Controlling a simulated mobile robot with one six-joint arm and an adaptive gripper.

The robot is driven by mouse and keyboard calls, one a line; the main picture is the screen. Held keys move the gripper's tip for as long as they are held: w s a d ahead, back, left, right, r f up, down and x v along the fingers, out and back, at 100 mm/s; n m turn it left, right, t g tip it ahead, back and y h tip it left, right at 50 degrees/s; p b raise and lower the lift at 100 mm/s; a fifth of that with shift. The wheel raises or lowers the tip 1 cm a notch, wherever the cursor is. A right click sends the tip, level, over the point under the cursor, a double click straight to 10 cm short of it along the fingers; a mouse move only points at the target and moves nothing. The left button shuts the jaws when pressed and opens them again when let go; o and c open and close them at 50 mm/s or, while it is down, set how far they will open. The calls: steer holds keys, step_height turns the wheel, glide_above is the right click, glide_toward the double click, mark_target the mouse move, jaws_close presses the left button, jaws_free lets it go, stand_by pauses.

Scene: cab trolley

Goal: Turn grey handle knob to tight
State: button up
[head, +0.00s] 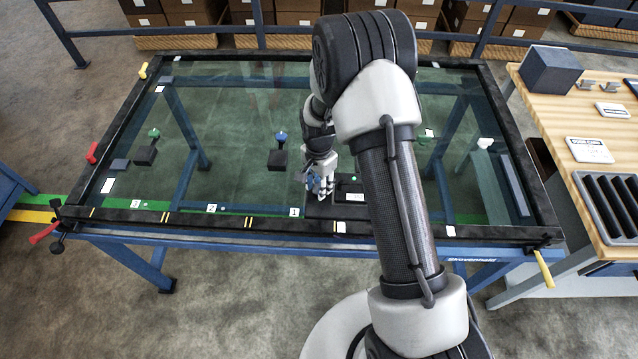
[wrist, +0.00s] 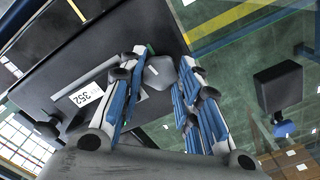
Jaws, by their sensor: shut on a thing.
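My gripper (head: 322,187) is low over the glass-topped table (head: 230,195), at a dark box near the "1" label. In the wrist view, the fingers of my gripper (wrist: 160,68) stand on both sides of a grey knob (wrist: 159,74) and are shut on it. In the head view the fingers hide the knob. I cannot tell from these frames how far the knob is turned.
A dark block with a blue knob (head: 281,136) stands left of my gripper. Further left is a block with a green knob (head: 154,133). A white knob (head: 485,142) is at the right. A wooden bench (head: 560,115) with a black tray (head: 612,205) stands beyond the table's right edge.

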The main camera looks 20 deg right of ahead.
steer(key=shift+m, duration=1.1)
steer(key=o, duration=1.1)
steer(key=shift+c, duration=0.2)
step_height(320, 180, up, 12)
